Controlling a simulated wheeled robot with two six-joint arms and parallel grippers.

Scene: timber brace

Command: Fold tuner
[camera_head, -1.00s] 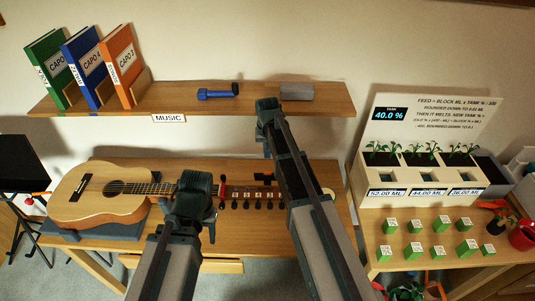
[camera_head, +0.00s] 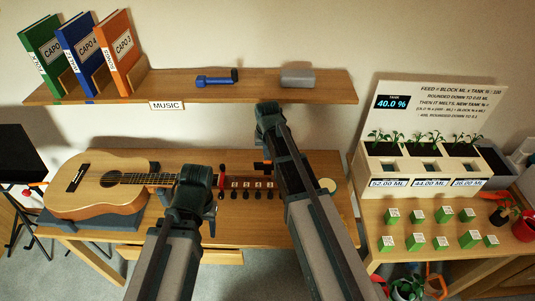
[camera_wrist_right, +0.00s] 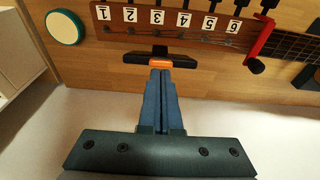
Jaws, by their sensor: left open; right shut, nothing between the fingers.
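The tuner, a black bar with an orange middle (camera_wrist_right: 160,60), is at the edge of the guitar's headstock (camera_wrist_right: 200,20), in the right wrist view. My right gripper (camera_wrist_right: 161,73) is shut and empty, its fingertips right by the orange part; I cannot tell whether they touch it. In the head view my right arm largely hides that spot. The guitar (camera_head: 90,188) lies on its stand with the neck to the right. My left gripper (camera_head: 210,222) is open, in front of the neck, its fingers partly hidden by its own wrist.
A red capo-like clamp (camera_wrist_right: 262,38) sits across the neck end of the headstock. A round green-rimmed disc (camera_wrist_right: 65,27) lies on the table (camera_head: 250,230). The music shelf (camera_head: 190,86) hangs above. A planter (camera_head: 430,165) and green blocks (camera_head: 440,243) stand at right.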

